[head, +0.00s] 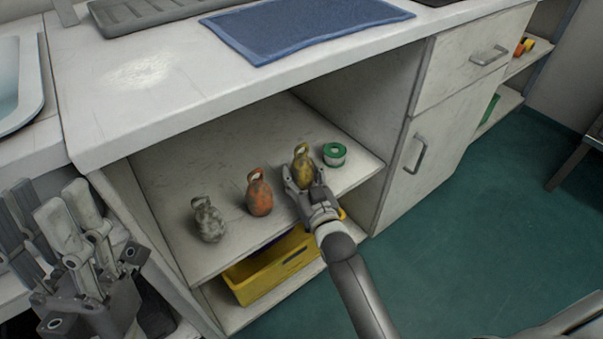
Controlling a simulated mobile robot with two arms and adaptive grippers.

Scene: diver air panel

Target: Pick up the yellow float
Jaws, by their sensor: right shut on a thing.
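The yellow float (303,158) is a small worn bulb with a loop at its top. It is on the open shelf (237,238) of the cabinet, near the shelf's front edge. My right gripper (304,184) reaches in from the front and is shut on the yellow float, its fingers around the lower part. I cannot tell whether the float still touches the shelf. An orange float (259,193) stands just left of it, and a grey float (208,220) stands farther left.
A green-and-white tape roll (334,154) sits close to the right of the yellow float. A yellow crate (262,277) is on the lower shelf. The countertop above holds a blue mat (300,26) and a grey tray (150,10). A drawer and door adjoin on the right.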

